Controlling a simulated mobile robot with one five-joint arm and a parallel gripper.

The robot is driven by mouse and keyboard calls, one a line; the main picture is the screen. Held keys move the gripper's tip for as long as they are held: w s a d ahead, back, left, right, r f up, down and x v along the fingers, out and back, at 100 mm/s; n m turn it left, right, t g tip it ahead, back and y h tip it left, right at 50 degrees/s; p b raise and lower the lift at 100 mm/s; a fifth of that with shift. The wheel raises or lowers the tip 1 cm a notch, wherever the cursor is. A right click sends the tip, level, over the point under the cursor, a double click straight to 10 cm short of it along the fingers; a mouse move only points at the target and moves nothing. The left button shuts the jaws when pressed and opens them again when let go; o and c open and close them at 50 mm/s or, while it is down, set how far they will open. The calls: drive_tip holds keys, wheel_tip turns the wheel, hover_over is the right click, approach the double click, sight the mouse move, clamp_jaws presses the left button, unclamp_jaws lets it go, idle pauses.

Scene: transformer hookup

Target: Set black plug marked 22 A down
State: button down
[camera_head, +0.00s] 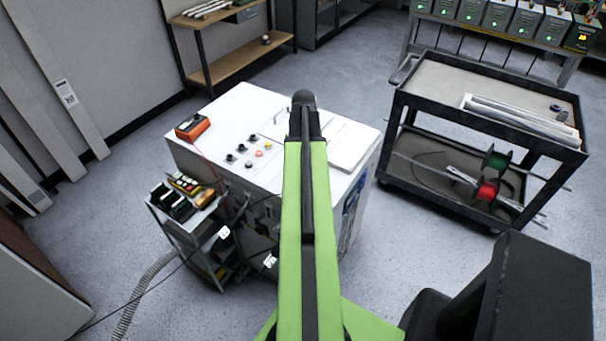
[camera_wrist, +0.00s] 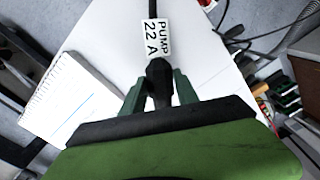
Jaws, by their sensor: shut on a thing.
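In the wrist view my gripper (camera_wrist: 158,88) is shut on a black plug (camera_wrist: 159,72). A white tag reading PUMP 22 A (camera_wrist: 157,37) sits on its dark cable, which runs up out of view. The plug is over the white top of a cabinet (camera_wrist: 110,35); I cannot tell whether it touches it. In the head view my green arm reaches over the white cabinet (camera_head: 235,112), and the plug and fingertips are hidden behind it.
A notepad (camera_wrist: 70,98) lies left of my gripper. On the cabinet are an orange meter (camera_head: 193,127) and several knobs. A small shelf cart (camera_head: 183,222) stands left, with cables and white tags nearby. A black trolley (camera_head: 440,85) stands right.

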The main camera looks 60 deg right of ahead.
wheel_tip(320, 180, down, 4)
drive_tip(key=b, duration=0.4)
drive_tip(key=shift+f, duration=0.2)
drive_tip(key=shift+r, duration=0.25)
drive_tip(key=shift+f, duration=0.25)
drive_tip(key=c, duration=0.9)
unclamp_jaws()
drive_tip(key=shift+r, duration=0.1)
wheel_tip(320, 180, up, 13)
drive_tip(key=p, duration=1.2)
drive_tip(key=shift+f, duration=0.3)
